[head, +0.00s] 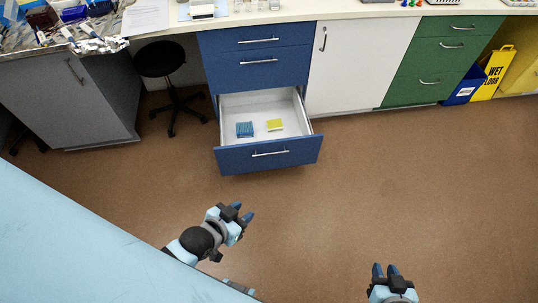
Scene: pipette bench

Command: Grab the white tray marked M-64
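I cannot make out any tray marked M-64; no such marking is readable in the head view.
An open blue drawer (268,157) juts out, holding a blue block (244,129) and a yellow block (275,125). A black stool (160,60) stands left of it. A yellow wet-floor sign (493,72) and blue bin (464,90) stand at right. The brown floor (420,190) is clear.

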